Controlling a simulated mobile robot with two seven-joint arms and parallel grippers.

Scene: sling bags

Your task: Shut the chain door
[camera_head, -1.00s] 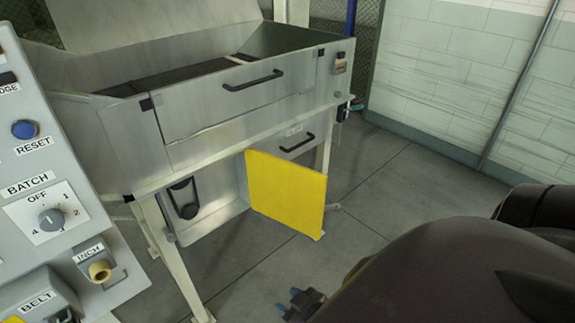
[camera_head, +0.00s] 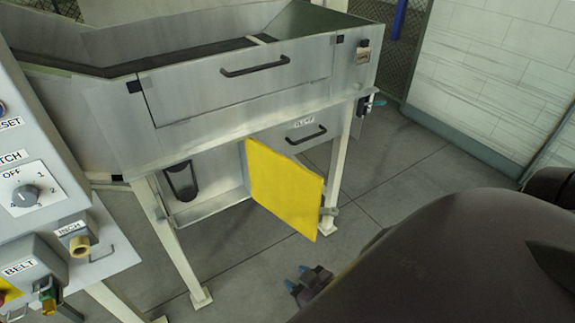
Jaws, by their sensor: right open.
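The yellow chain door (camera_head: 284,190) stands open below the hopper of the metal machine. A dark, long rounded part (camera_head: 180,181) shows inside that compartment. My right gripper (camera_head: 297,278) is open and empty, with blue fingertips, below the door in the picture and apart from it. My right arm covers the lower right. My left gripper is out of view.
A grey control panel (camera_head: 60,195) with a knob and labels stands at the left. The machine's front has a black-handled panel (camera_head: 240,88), a smaller handled drawer (camera_head: 305,134) and pale legs (camera_head: 336,185). Grey floor (camera_head: 400,185) is clear to the right.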

